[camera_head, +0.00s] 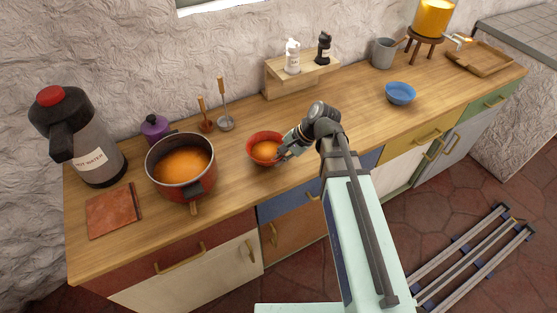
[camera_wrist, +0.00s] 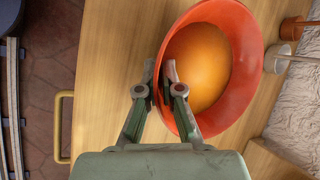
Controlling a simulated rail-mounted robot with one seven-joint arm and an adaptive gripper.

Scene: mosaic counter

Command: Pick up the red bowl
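The red bowl (camera_head: 251,151) is at the middle of the wooden counter, with orange contents inside. It also shows large in the wrist view (camera_wrist: 250,60). My gripper (camera_head: 283,153) is at the bowl's right side. In the wrist view my gripper's fingers (camera_wrist: 160,75) are drawn close together around the near wall of the bowl, one finger outside and one inside the rim. They appear shut on this wall. I cannot tell whether the bowl's base touches the counter.
A red pot (camera_head: 188,190) of orange soup stands left of the bowl. A ladle (camera_head: 225,122) and a brown-handled utensil (camera_head: 205,123) are behind. A small shelf (camera_head: 300,80) holds two bottles. A blue bowl (camera_head: 400,94) lies further right. The counter (camera_head: 350,110) between is clear.

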